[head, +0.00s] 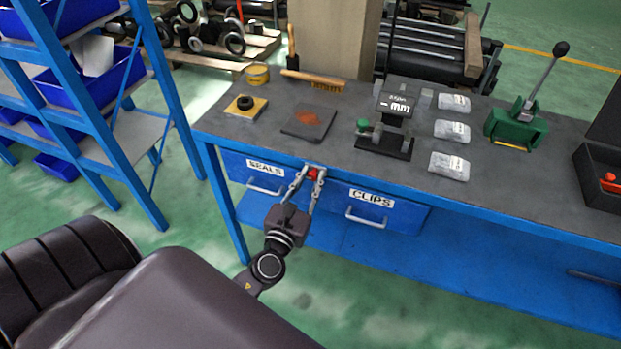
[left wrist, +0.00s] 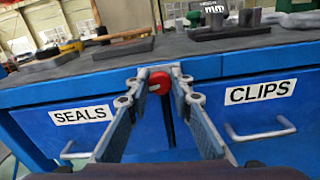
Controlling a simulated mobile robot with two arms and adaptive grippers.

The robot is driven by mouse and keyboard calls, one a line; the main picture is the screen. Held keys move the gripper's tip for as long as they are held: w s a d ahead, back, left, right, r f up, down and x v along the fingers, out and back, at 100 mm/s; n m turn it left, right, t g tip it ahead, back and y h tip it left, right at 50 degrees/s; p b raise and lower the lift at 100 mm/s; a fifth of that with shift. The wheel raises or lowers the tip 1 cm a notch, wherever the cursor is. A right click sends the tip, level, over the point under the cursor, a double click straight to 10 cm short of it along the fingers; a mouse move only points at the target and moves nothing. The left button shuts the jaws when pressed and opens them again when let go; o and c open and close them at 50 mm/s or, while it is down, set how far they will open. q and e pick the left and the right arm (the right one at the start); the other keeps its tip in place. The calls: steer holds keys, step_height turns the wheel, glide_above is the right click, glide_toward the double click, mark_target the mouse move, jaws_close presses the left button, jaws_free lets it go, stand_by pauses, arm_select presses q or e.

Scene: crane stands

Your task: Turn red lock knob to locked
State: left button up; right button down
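The red lock knob (head: 313,173) is on the blue front of the workbench, just under the tabletop edge, between the SEALS drawer (head: 237,174) and the CLIPS drawer (head: 386,219). In the left wrist view the knob (left wrist: 159,83) is round and red, close between my fingertips. My left gripper (head: 311,171) reaches the bench front with one finger on each side of the knob. It looks shut on the knob, with little or no gap in the left wrist view (left wrist: 159,80). Any lock marking is hidden or too small to read. My right gripper is not in view.
A blue shelf rack (head: 130,115) stands at left. Drawer handles (head: 365,219) stick out beside my gripper.

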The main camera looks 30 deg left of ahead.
arm_select(q)
jaws_close()
